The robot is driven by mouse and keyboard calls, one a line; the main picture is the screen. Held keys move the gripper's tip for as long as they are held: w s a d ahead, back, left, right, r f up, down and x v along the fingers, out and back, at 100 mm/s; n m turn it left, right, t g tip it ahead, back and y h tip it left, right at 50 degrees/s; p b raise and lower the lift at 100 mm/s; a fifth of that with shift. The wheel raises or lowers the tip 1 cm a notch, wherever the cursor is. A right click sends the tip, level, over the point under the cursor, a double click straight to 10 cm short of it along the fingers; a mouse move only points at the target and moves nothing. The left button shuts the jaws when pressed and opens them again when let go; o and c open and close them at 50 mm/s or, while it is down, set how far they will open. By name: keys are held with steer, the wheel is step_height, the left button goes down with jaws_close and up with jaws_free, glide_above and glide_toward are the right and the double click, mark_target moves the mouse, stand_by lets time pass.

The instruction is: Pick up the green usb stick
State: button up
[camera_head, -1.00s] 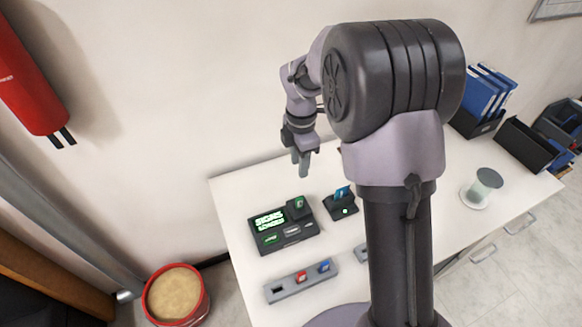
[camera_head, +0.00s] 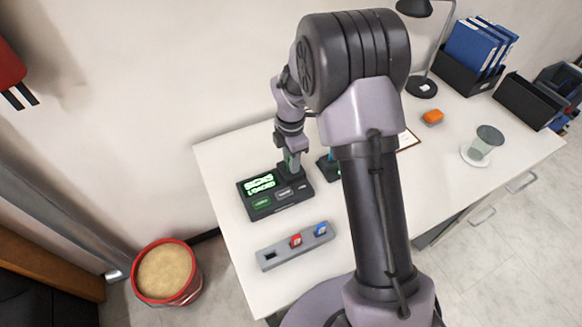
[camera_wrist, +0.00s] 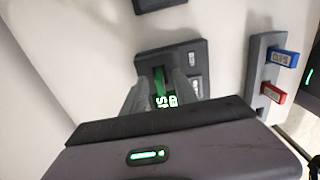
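The green usb stick (camera_wrist: 160,82) stands in the raised socket part of a black device. In the wrist view it lies between my two fingers. In the head view only a little green shows at my fingertips. My gripper (camera_head: 291,166) is down over the socket part. In the wrist view its fingers (camera_wrist: 163,80) are apart, one on each side of the stick; I cannot see clear contact. The black device (camera_head: 262,205) has a lit green screen reading "SIGNS LOADED", partly hidden by my gripper in the wrist view.
A grey holder (camera_head: 272,254) with a red stick (camera_head: 296,241) and a blue stick (camera_head: 320,230) lies in front of the device. A small black stand (camera_head: 327,168) is just right of my gripper.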

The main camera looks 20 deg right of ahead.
steer(key=shift+r, duration=0.1)
jaws_close()
stand_by(1.2)
